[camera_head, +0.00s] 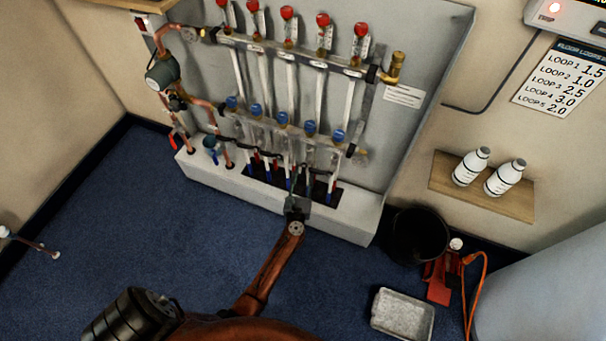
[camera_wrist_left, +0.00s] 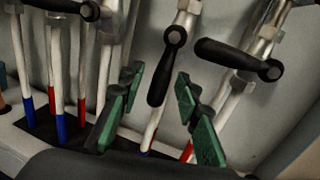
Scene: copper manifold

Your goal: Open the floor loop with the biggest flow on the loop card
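The loop card (camera_head: 560,77) on the right wall reads 1.5, 1.0, 2.5, 3.0 and 2.0 for loops 1 to 5; loop 4 is biggest. The manifold (camera_head: 290,50) has several red-topped flow meters above and blue caps below. My left gripper (camera_head: 301,178) is at its lower right pipes. In the left wrist view its green-padded fingers (camera_wrist_left: 158,112) are open either side of a black lever (camera_wrist_left: 163,75), with visible gaps. That lever hangs downward roughly along its pipe, apparently fourth from the left. The neighbouring right lever (camera_wrist_left: 235,58) lies crosswise. My right gripper is out of view.
Pipes with red and blue ends (camera_wrist_left: 57,115) crowd close to my left fingers. A wooden shelf (camera_head: 510,205) holds two white bottles. A black bucket (camera_head: 418,236), a red tool (camera_head: 440,281) and a grey tray (camera_head: 402,314) stand on the floor. The blue carpet at left is mostly clear.

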